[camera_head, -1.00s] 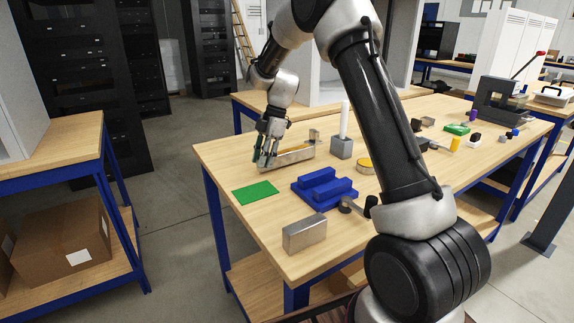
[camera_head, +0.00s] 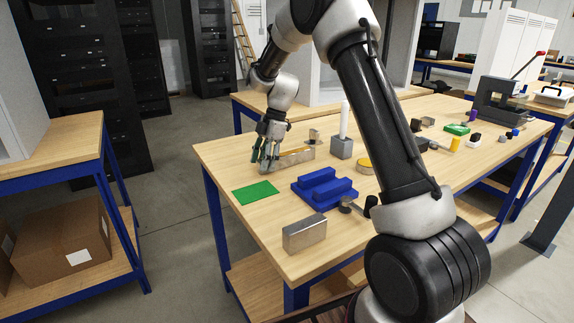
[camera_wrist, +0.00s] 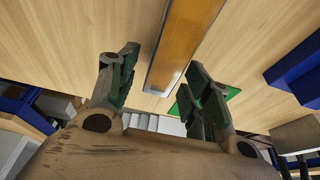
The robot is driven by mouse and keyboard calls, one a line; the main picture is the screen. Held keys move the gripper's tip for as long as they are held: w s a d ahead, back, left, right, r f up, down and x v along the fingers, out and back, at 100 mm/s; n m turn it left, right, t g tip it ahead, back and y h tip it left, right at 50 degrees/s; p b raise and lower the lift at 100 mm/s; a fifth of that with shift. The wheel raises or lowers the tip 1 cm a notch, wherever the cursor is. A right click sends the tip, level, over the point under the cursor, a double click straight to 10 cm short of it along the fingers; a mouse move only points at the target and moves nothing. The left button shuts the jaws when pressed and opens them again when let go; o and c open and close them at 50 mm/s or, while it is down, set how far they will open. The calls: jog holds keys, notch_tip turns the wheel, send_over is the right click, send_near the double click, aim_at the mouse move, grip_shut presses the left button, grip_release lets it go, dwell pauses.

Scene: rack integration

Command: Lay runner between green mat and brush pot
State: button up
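The runner seems to be the long, narrow bar with an orange-brown top and metallic sides (camera_head: 295,157); it lies on the bench behind the green mat. It also shows in the wrist view (camera_wrist: 184,42). The flat green mat (camera_head: 255,193) lies near the bench's left edge. My gripper (camera_head: 264,165) is open, pointing down at the bar's left end. In the wrist view, the bar shows between the spread fingers (camera_wrist: 162,88), and I see no clear grip. I cannot tell surely which thing is the brush pot; a grey block with a white upright stick (camera_head: 342,147) stands right of the bar.
A blue stepped block (camera_head: 324,188) sits right of the mat, with a metal block (camera_head: 304,233) at the front edge. A round yellow-topped piece (camera_head: 364,165) lies near my arm. Bare wood surrounds the mat's left and front sides.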

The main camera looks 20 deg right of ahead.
jog(key=v, duration=1.2)
dwell(0.4)
